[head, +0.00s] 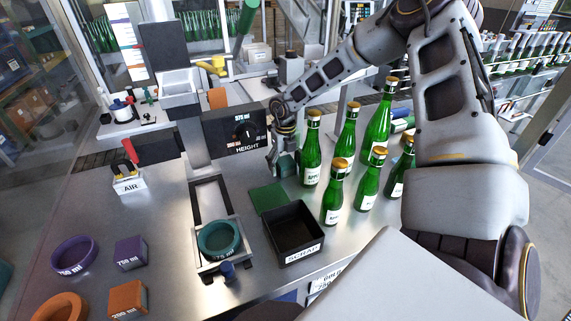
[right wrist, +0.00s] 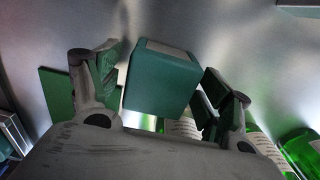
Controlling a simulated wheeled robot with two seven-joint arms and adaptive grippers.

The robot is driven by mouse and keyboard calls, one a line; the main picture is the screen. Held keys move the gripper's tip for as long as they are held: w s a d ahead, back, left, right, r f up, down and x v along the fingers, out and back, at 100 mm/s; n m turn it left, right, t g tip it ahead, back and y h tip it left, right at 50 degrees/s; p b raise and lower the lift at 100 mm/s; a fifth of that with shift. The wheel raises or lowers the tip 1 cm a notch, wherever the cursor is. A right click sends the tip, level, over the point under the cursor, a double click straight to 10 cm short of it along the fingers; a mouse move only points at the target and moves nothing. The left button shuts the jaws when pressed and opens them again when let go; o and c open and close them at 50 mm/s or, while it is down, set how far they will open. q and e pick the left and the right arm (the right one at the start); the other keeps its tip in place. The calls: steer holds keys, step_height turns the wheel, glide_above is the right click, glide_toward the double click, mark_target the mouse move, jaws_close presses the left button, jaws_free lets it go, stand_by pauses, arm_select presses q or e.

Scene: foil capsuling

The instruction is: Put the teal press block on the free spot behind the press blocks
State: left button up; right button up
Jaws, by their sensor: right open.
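The teal press block (head: 287,165) stands on the steel table, behind the green mat and left of the bottles, partly hidden by my right gripper (head: 281,160). In the right wrist view the teal block (right wrist: 162,78) sits between the two spread fingers of my right gripper (right wrist: 160,88), with a gap on each side. The other press blocks are at the front left: a purple block (head: 130,252) labelled 750 ml and an orange block (head: 127,299) labelled 200 ml. Bare table lies behind the purple block. My left gripper is not in view.
A black scrap bin (head: 294,233) and a green mat (head: 270,197) lie in front of the teal block. Several green bottles (head: 311,155) stand close on its right. A press holding a teal ring (head: 218,239), a purple ring (head: 74,254) and an AIR stand (head: 128,182) are to the left.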

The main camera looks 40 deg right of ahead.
mark_target(285, 161)
steer(key=c, duration=1.2)
steer(key=shift+o, duration=0.2)
steer(key=shift+r, duration=0.15)
steer(key=shift+r+b, duration=0.65)
steer(key=shift+r, duration=4.25)
